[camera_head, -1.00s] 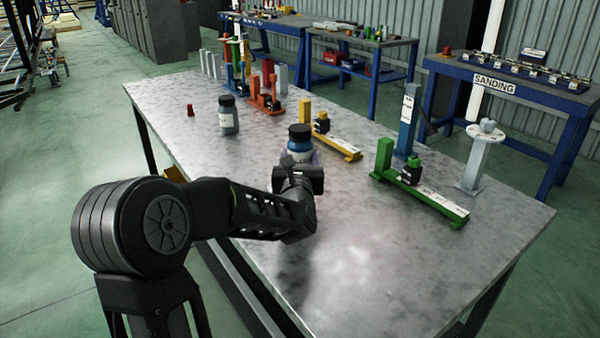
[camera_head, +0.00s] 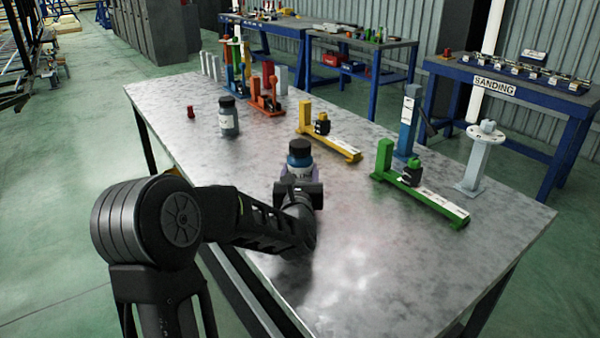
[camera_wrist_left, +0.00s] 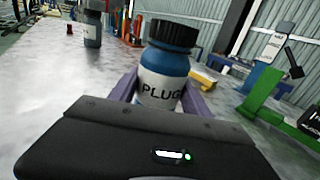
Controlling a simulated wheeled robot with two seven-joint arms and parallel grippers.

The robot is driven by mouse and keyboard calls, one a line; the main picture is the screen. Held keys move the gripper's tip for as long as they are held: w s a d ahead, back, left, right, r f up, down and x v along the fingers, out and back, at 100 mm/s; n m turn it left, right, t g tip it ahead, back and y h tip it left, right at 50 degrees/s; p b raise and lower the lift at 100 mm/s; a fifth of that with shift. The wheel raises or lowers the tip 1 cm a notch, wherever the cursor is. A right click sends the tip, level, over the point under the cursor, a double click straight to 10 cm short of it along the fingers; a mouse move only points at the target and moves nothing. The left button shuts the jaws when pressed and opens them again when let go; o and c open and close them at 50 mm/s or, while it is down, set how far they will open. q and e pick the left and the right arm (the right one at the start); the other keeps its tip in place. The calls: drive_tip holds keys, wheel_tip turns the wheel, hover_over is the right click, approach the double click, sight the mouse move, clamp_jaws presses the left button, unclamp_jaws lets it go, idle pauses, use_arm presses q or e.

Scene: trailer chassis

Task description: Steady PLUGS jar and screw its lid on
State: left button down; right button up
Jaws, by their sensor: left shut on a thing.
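The PLUGS jar (camera_wrist_left: 160,84) is a blue jar with a white label and a black lid (camera_wrist_left: 174,34) on its top. It stands upright on the metal table; it also shows in the head view (camera_head: 299,160), with the lid (camera_head: 300,146) on it. My left gripper (camera_head: 299,176) is shut on the jar, one finger on each side of its label, as the left wrist view (camera_wrist_left: 160,98) shows. The lower part of the jar is hidden behind my gripper. Whether the lid is screwed tight cannot be told. My right gripper is not in view.
A second jar with a dark lid (camera_head: 228,117) stands farther back left, near a small red piece (camera_head: 190,112). Yellow (camera_head: 330,143) and green (camera_head: 420,190) fixtures lie to the right. The near right of the table (camera_head: 380,270) is clear.

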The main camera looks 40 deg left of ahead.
use_arm(q)
drive_tip(key=c, duration=1)
unclamp_jaws()
drive_tip(key=shift+f, duration=0.1)
drive_tip(key=o, duration=0.5)
drive_tip(key=shift+s, duration=0.1)
drive_tip(key=b+v, duration=0.1)
drive_tip(key=v, duration=1.1)
